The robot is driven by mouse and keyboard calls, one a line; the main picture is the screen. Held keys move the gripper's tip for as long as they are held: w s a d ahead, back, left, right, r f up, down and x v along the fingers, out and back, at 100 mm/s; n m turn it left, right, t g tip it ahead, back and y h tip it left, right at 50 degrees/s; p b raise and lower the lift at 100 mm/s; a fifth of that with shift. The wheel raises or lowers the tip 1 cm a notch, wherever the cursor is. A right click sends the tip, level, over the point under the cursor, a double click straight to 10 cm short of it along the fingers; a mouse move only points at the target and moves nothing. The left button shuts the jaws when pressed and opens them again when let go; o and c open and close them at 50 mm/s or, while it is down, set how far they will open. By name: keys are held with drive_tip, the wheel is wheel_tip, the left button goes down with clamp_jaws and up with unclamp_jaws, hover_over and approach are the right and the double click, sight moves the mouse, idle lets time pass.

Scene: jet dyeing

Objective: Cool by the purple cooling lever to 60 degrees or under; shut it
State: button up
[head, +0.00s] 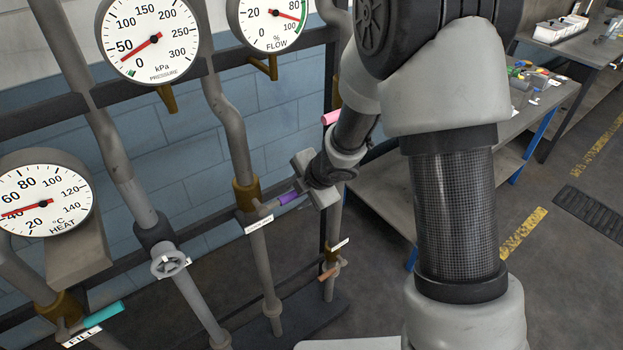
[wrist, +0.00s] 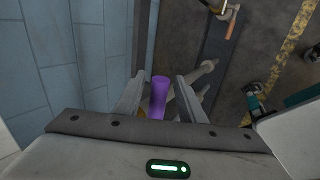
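The purple cooling lever (head: 288,198) sticks out to the right from a valve on the middle pipe, above a small white label. My gripper (head: 302,190) is at its free end. In the wrist view the purple lever (wrist: 158,97) lies between the two fingers of my gripper (wrist: 160,78). The fingers are apart, with a clear gap on the right of the lever and a narrower one on the left. The HEAT gauge (head: 58,195) has its red needle at about 40 °C. The lever's valve end is partly hidden in the wrist view.
The pressure gauge (head: 150,25) reads roughly 25 kPa and the flow gauge (head: 270,25) about 90%. A workbench (head: 545,95) stands at right.

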drive_tip(key=p+v, duration=0.3)
drive_tip(key=v, duration=1.2)
drive_tip(key=shift+p, duration=0.3)
drive_tip(key=shift+w, duration=0.1)
drive_tip(key=w+d+r+m+t+h, duration=0.3)
drive_tip(key=d+r+m+t+h, duration=0.1)
drive_tip(key=d+r+m, duration=0.7)
drive_tip(key=s+d+r+m+h, duration=0.3)
drive_tip(key=s+d+r+m, duration=0.25)
drive_tip(key=s, duration=0.25)
drive_tip(key=s+a+m+g+y, duration=0.1)
drive_tip(key=s+a+m+g, duration=0.1)
drive_tip(key=s, duration=0.5)
drive_tip(key=s+a+m+g+y, duration=0.2)
drive_tip(key=s+a+m, duration=0.2)
drive_tip(key=s+m, duration=0.2)
drive_tip(key=shift+s+r, duration=0.2)
drive_tip(key=shift+s, duration=0.6)
